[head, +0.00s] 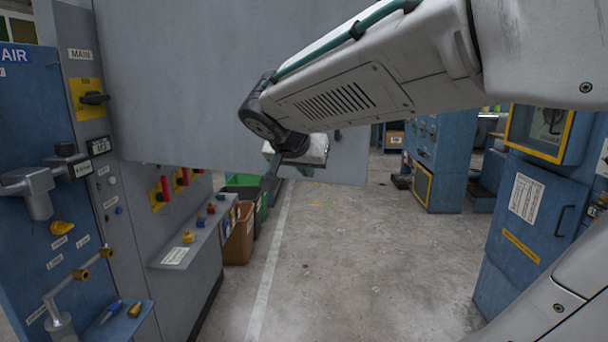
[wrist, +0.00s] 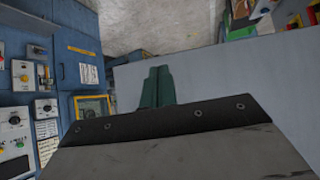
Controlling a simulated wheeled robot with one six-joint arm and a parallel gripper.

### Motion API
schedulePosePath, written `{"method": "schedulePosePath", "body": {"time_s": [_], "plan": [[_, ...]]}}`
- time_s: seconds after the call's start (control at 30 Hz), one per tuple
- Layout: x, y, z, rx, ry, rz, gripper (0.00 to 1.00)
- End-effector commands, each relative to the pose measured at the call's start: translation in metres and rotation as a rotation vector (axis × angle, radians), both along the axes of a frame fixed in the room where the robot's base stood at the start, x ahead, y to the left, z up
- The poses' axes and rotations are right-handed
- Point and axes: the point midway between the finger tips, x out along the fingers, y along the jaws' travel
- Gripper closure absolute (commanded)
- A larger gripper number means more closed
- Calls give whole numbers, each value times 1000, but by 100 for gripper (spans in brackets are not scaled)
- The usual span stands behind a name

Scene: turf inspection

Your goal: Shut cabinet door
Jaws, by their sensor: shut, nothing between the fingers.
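The cabinet door (head: 190,80) is a large flat grey panel in the head view. It stands open, swung out from the grey cabinet (head: 85,40) at the left, with its lower edge above the floor. My gripper (head: 270,180) is near the door's lower edge, partly hidden behind my wrist. In the wrist view my gripper's two green fingers (wrist: 160,72) are shut together and empty. The door's plain grey face (wrist: 215,80) lies beside and beyond them. I cannot tell whether the fingers touch it.
A sloped control shelf (head: 195,240) with coloured knobs juts from the cabinet. A brown bin (head: 239,238) stands past it. A blue panel (head: 25,200) with taps is at the near left. Blue cabinets (head: 530,210) stand at the right. The concrete floor (head: 340,255) between is clear.

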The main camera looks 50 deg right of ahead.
Motion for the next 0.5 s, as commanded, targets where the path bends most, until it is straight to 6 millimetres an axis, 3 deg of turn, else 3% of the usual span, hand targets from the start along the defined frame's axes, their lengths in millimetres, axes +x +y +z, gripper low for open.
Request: {"method": "schedulePosePath", "body": {"time_s": [0.27,0.5], "plan": [[18,-41,-42,3,5,-3,100],[32,-68,-39,3,1,-1,100]]}}
